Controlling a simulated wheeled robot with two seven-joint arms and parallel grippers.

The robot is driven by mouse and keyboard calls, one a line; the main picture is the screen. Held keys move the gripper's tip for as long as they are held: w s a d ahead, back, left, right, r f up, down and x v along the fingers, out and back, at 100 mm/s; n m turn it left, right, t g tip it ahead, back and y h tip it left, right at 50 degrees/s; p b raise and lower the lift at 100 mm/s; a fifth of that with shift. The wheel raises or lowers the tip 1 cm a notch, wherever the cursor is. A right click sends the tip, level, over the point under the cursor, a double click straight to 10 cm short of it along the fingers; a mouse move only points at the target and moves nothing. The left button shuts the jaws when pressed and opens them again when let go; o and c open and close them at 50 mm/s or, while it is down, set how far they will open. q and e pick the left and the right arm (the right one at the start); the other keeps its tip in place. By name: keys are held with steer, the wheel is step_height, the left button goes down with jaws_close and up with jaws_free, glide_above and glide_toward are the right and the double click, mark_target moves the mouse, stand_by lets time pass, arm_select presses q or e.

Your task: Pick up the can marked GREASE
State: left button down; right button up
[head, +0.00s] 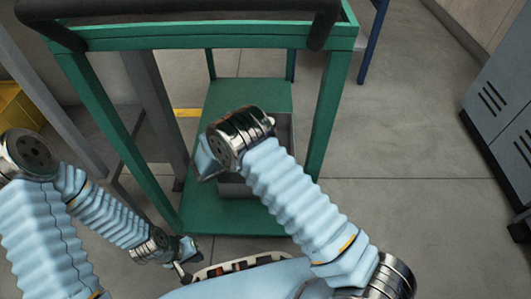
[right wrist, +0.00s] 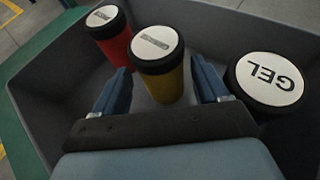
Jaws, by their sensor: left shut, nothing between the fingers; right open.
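In the right wrist view, a yellow can (right wrist: 163,88) with a black rim and white lid stands between the fingers of my right gripper (right wrist: 162,78). The gripper is open, and I cannot tell whether a finger touches the can. A red can (right wrist: 116,48) with a similar lid stands to its left. The lid labels of both are too blurred to read. A can marked GEL (right wrist: 270,80) is at the right. No lid readably says GREASE. My left gripper (head: 184,272) is shut and empty, low in the head view, outside the cart.
The cans stand in a grey bin (right wrist: 225,20), whose walls surround my right gripper; the bin (head: 284,135) sits on the lower shelf of a green cart (head: 225,95). Cart posts and the top frame flank my right arm. Grey cabinets (head: 500,105) stand right; floor between is clear.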

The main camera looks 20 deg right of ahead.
steer(key=x, duration=0.4)
steer(key=c, duration=1)
steer(key=shift+r, duration=0.1)
